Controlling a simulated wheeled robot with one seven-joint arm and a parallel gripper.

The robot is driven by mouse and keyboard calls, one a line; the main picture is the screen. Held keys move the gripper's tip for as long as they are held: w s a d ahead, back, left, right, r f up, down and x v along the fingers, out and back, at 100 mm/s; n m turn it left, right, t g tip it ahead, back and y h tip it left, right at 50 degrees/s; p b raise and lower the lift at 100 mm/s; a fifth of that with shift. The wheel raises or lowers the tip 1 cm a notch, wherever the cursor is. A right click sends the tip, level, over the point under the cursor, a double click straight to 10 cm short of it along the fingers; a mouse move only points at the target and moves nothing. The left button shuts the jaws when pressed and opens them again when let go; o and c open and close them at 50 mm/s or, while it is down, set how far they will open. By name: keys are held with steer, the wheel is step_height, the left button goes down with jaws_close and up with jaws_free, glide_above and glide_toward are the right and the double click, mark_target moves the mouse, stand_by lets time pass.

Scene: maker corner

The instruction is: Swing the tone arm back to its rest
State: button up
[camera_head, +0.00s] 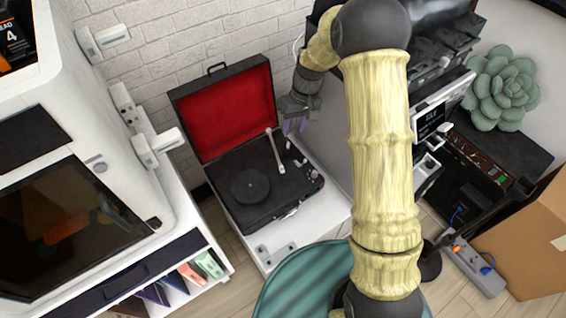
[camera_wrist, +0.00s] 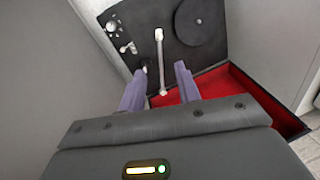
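A black suitcase record player (camera_head: 262,184) stands with its red-lined lid (camera_head: 228,112) open. Its dark round platter (camera_head: 250,186) sits at the left of the deck. The slim white tone arm (camera_head: 275,151) lies along the deck to the right of the platter; it also shows in the wrist view (camera_wrist: 159,62). My gripper (camera_head: 295,125) is over the back right of the deck. In the wrist view its two purple fingers (camera_wrist: 158,82) are spread apart, one on each side of the tone arm's near end, with visible gaps. Whether the fingers are level with the tone arm is unclear.
The player rests on a white stand (camera_head: 333,208). A white cabinet (camera_head: 185,215) with an oven-like machine is at left. A teal round seat (camera_head: 310,285) is in front. Black equipment (camera_head: 480,175) and a cardboard box (camera_head: 530,240) are at right. The brick wall is behind.

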mark_target(282, 166)
steer(key=x, duration=1.7)
steer(key=shift+f, duration=0.15)
jaws_close()
